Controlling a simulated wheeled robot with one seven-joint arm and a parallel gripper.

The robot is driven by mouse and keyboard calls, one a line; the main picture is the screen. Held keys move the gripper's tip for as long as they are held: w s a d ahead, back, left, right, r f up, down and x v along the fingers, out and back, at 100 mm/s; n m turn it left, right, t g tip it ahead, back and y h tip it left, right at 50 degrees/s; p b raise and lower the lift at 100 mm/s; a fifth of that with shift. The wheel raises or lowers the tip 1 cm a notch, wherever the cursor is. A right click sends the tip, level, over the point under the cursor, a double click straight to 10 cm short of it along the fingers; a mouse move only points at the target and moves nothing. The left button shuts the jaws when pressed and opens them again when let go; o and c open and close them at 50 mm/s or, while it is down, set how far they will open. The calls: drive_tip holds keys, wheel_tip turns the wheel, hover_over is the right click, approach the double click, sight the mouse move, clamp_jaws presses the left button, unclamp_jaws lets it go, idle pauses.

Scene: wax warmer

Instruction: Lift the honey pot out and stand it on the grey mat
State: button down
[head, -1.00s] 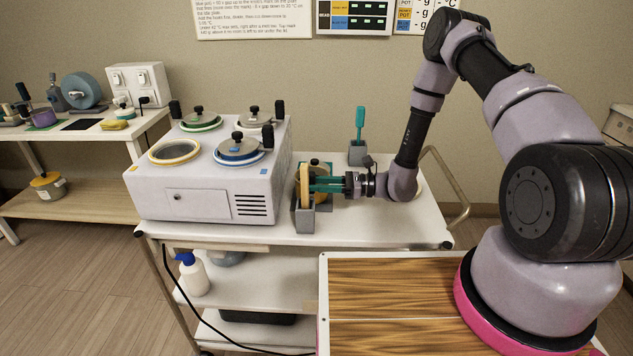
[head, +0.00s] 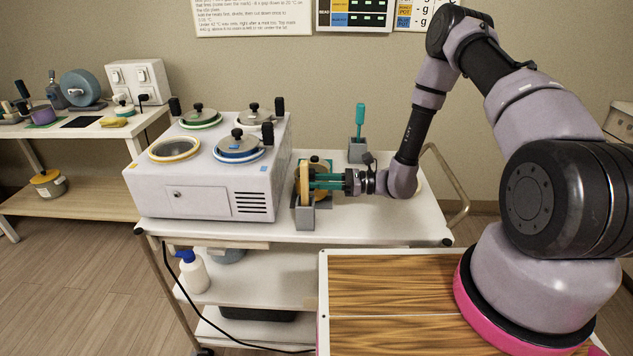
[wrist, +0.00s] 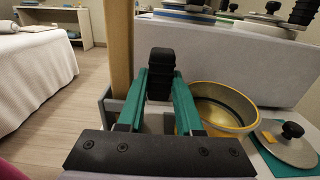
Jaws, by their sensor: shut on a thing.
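My gripper (head: 314,183) reaches left over the trolley top. In the wrist view its teal fingers (wrist: 160,85) are shut on a black ribbed handle (wrist: 160,72). A brass-coloured pot with a yellow rim (wrist: 222,108), which I take for the honey pot, is just right of the fingers and looks low, near the trolley top. The join between handle and pot is hidden by the fingers. A steel lid with a black knob (wrist: 291,147) lies right of the pot, by a teal and yellow patch. I cannot clearly make out the grey mat.
The white warmer (head: 185,190) stands left of my gripper; its yellow-ringed well (head: 174,149) is uncovered. A tan upright piece (wrist: 120,50) in a grey holder (head: 303,220) stands close beside the fingers. A grey cup (head: 357,153) holds a teal tool behind. The trolley's front right (head: 385,225) is clear.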

drive_tip(key=shift+f, duration=0.55)
idle(0.8)
drive_tip(key=c, duration=0.5)
unclamp_jaws()
drive_tip(key=d, duration=0.8)
idle(1.2)
drive_tip(key=shift+s, duration=0.1)
drive_tip(key=d, duration=0.7)
drive_tip(key=shift+s+d, duration=0.15)
drive_tip(key=shift+d, duration=0.1)
drive_tip(key=shift+r, duration=0.1)
